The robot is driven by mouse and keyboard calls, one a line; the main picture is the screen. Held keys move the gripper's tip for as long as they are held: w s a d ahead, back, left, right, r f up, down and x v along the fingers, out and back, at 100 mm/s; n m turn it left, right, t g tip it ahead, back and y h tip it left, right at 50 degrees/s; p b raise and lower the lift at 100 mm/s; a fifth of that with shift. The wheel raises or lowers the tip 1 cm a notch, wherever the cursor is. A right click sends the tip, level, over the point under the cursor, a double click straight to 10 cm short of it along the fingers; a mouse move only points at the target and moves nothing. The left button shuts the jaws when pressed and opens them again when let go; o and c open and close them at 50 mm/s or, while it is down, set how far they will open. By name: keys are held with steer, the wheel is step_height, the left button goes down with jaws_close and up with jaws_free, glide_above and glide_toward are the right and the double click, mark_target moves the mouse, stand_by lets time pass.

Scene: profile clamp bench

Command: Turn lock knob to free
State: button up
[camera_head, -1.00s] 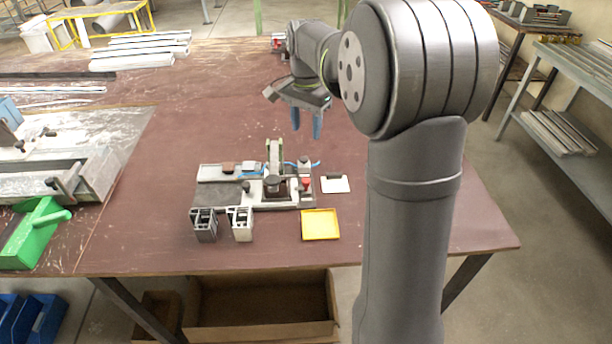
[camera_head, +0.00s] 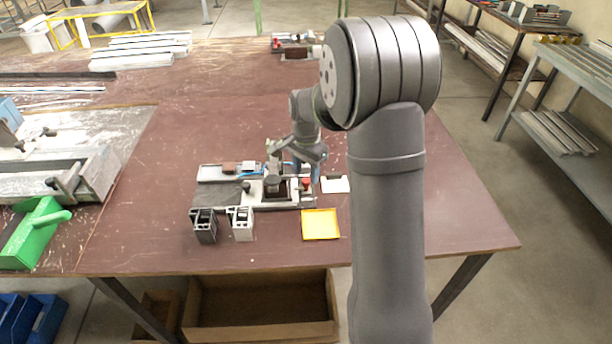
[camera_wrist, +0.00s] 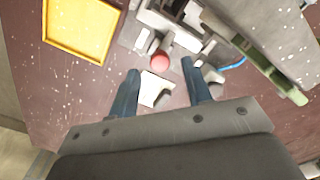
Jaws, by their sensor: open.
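The clamp fixture (camera_head: 215,193) sits on the brown bench. A red round knob (camera_head: 306,182) stands at its right end; it also shows in the wrist view (camera_wrist: 160,63), with a light block beside it. I cannot tell which part is the lock knob. My gripper (camera_wrist: 160,70) is open, its two blue fingers on either side of the red knob in the picture. Nothing is between the fingers, and contact cannot be told. In the head view my gripper (camera_head: 316,174) is above the fixture's right end, partly hidden by the wrist.
A yellow tray (camera_head: 320,224) and a white card (camera_head: 335,184) lie near the fixture. Two profile pieces, one dark (camera_head: 204,228) and one light (camera_head: 242,226), stand in front.

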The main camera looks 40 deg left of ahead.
mark_target(306, 185)
steer(key=shift+f, duration=1.1)
jaws_close()
